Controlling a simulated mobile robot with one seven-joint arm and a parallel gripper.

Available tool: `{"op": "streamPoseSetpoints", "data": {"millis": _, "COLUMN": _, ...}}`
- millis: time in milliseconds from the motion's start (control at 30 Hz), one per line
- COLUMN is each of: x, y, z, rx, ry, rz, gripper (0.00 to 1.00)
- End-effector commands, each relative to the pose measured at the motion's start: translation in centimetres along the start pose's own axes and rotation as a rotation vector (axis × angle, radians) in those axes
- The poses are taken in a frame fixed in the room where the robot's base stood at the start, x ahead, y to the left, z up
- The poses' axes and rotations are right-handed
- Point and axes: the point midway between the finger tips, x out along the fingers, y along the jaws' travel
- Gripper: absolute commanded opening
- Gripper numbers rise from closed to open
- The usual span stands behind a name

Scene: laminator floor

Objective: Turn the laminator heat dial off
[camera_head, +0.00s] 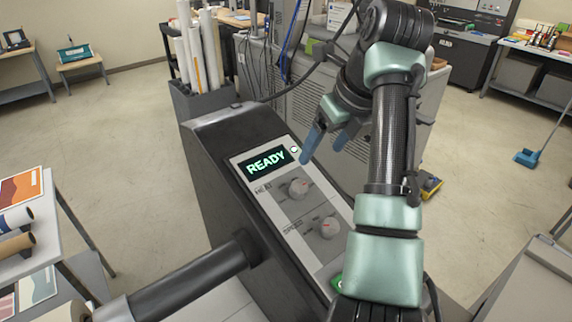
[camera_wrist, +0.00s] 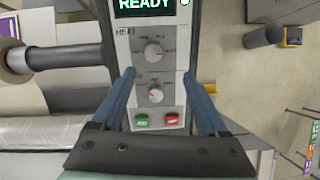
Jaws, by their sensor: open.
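The heat dial (camera_head: 298,188) is a round grey knob on the laminator's pale control panel, under the label HEAT. It also shows in the wrist view (camera_wrist: 153,51), with a small red mark whose exact setting is too small to read. The similar speed dial (camera_head: 328,228) sits below it and shows in the wrist view (camera_wrist: 156,93). A display (camera_head: 266,162) above reads READY in green. My gripper (camera_head: 325,146) is open and empty, apart from the panel. In the wrist view, its blue fingers (camera_wrist: 158,75) frame the panel on both sides, and the heat dial appears beyond their tips.
A green button (camera_wrist: 142,121) and a red button (camera_wrist: 172,120) sit below the dials. A dark roller (camera_head: 195,282) extends left from the laminator. A bin of tall paper rolls (camera_head: 200,95) stands behind it. Open floor (camera_head: 110,120) lies at the left.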

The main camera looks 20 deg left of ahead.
Motion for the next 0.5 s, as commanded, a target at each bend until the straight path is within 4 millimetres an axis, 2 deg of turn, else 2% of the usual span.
{"op": "streamPoseSetpoints", "data": {"millis": 100, "x": -0.3, "y": 0.3, "z": -0.4, "rx": 0.073, "ry": 0.039, "rz": 0.033, "gripper": 0.77}}
{"op": "streamPoseSetpoints", "data": {"millis": 267, "x": 0.8, "y": 0.5, "z": -0.6, "rx": 0.087, "ry": 0.045, "rz": 0.041, "gripper": 0.77}}
{"op": "streamPoseSetpoints", "data": {"millis": 500, "x": 4.9, "y": 0.8, "z": -0.8, "rx": 0.086, "ry": 0.046, "rz": 0.043, "gripper": 0.77}}
